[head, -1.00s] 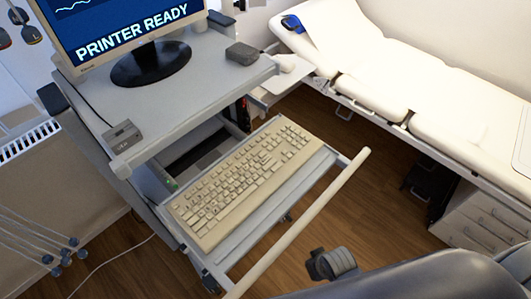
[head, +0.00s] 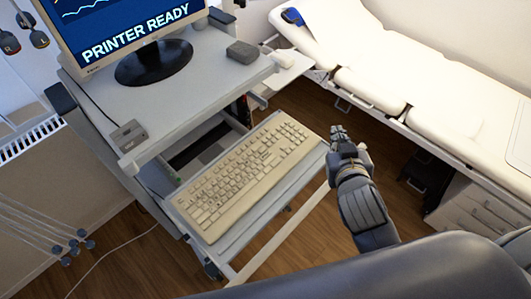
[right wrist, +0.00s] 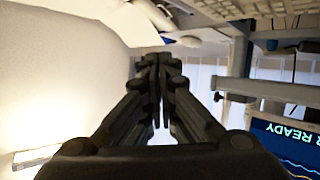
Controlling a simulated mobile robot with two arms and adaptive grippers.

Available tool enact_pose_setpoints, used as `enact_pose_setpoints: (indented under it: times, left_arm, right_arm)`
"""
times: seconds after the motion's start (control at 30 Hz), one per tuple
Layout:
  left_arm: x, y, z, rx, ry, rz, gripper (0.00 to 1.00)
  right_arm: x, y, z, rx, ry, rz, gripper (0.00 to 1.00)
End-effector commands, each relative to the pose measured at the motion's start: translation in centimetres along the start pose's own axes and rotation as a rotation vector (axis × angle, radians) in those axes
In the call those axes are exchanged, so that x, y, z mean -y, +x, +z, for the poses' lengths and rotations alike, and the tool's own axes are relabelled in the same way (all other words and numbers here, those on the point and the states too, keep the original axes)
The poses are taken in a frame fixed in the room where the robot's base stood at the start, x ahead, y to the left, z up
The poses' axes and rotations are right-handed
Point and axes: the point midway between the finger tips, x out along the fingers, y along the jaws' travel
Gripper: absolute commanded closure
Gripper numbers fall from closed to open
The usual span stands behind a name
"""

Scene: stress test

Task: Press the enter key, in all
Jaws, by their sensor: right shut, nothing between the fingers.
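A beige keyboard (head: 243,178) lies on the pull-out tray (head: 215,248) of a grey cart. The keys are too small for me to single out enter. My right gripper (head: 340,132) is shut and empty just right of the keyboard's far right end, apart from the keys as far as I can tell. In the right wrist view, the gripper's fingers (right wrist: 158,65) are together, and keys show at the top right. My left gripper is not in view.
A monitor (head: 120,32) reading "PRINTER READY" stands on the cart's upper shelf, with a small grey box (head: 242,52) beside it. A white padded couch (head: 400,85) is at the right. Wooden floor lies between.

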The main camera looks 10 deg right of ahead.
Motion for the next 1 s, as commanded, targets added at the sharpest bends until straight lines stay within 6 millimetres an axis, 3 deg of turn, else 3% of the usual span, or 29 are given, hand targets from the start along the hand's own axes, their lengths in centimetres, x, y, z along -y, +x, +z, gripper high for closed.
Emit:
enact_pose_setpoints:
  times: [0.03, 0.17, 0.3, 0.5, 0.6, 0.73, 0.87, 1.0]
  left_arm:
    - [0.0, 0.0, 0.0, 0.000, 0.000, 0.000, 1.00]
    - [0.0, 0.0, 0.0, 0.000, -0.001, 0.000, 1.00]
    - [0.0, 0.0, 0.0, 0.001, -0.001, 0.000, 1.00]
    - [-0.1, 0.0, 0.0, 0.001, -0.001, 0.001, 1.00]
    - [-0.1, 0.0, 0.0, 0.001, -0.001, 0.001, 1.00]
    - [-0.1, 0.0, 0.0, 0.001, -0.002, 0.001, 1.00]
    - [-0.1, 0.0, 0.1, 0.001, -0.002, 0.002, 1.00]
    - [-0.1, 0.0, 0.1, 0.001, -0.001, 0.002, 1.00]
  right_arm:
    - [-0.1, 0.4, -2.4, -0.091, 0.008, 0.007, 1.00]
    - [0.4, 0.2, -8.9, -0.342, 0.023, -0.007, 1.00]
    - [2.3, -1.5, -15.3, -0.607, 0.006, -0.078, 1.00]
    - [7.1, -5.4, -21.6, -0.914, -0.088, -0.265, 1.00]
    - [10.2, -7.4, -23.0, -1.022, -0.168, -0.388, 1.00]
    - [14.3, -9.4, -23.2, -1.104, -0.298, -0.562, 1.00]
    - [18.2, -10.4, -21.7, -1.112, -0.455, -0.736, 1.00]
    - [21.5, -9.9, -18.5, -1.034, -0.643, -0.902, 1.00]
